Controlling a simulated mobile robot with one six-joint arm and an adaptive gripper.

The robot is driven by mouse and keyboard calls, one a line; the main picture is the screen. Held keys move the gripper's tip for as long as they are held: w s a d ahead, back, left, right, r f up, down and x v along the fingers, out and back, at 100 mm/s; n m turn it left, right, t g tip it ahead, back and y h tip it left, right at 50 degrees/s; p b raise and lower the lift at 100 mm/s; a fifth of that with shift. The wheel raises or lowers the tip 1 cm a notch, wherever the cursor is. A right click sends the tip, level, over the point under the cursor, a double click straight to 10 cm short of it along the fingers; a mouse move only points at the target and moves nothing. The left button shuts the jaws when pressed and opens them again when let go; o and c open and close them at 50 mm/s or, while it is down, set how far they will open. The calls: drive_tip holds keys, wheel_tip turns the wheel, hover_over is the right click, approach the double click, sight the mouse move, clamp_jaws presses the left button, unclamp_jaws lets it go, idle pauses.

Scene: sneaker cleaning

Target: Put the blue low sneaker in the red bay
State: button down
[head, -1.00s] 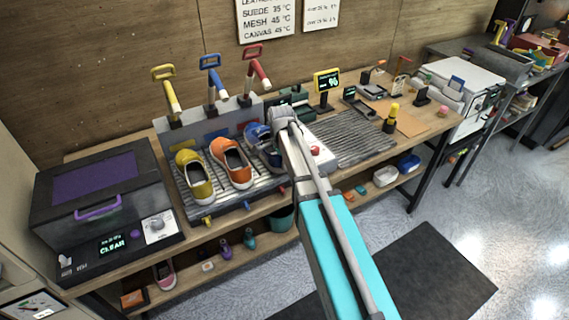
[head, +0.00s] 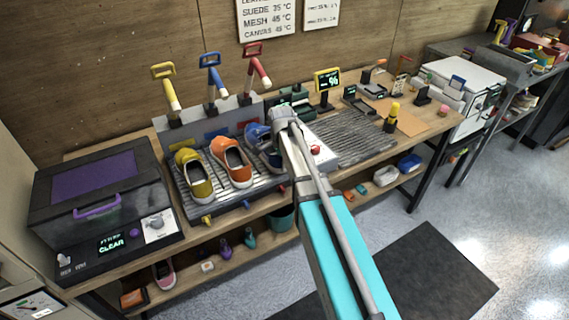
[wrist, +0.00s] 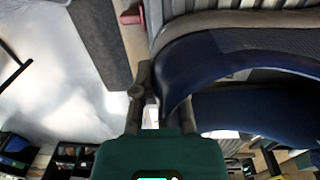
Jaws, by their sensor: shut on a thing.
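The blue low sneaker (head: 256,134) is at the right end of the grey ribbed rack (head: 213,207), in front of the red-handled lever, at the red bay. My arm partly covers it. My gripper (head: 281,122) is shut on the sneaker from its right side. In the wrist view the dark blue sneaker (wrist: 235,62) fills the upper right, close to my gripper (wrist: 165,105). I cannot tell whether its sole rests fully on the rack.
A yellow sneaker (head: 196,180) and an orange sneaker (head: 232,163) stand left of it on the rack. Behind them rise a yellow lever (head: 167,90), a blue lever (head: 213,78) and a red lever (head: 256,68). A ribbed mat (head: 352,138) lies to the right.

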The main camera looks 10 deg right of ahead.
drive_tip(key=shift+f, duration=0.3)
drive_tip(key=c, duration=0.6)
unclamp_jaws()
drive_tip(key=shift+s+d+r+p, duration=0.15)
drive_tip(key=shift+s+r+p, duration=0.35)
drive_tip(key=shift+r+p, duration=0.3)
drive_tip(key=shift+s+d+r+p, duration=0.15)
drive_tip(key=shift+s+r+p, duration=0.4)
drive_tip(key=shift+r+p, duration=0.3)
drive_tip(key=shift+s+d+r+p, duration=0.15)
drive_tip(key=shift+s+r+p, duration=0.45)
drive_tip(key=shift+r, duration=0.3)
drive_tip(key=shift+w, duration=0.15)
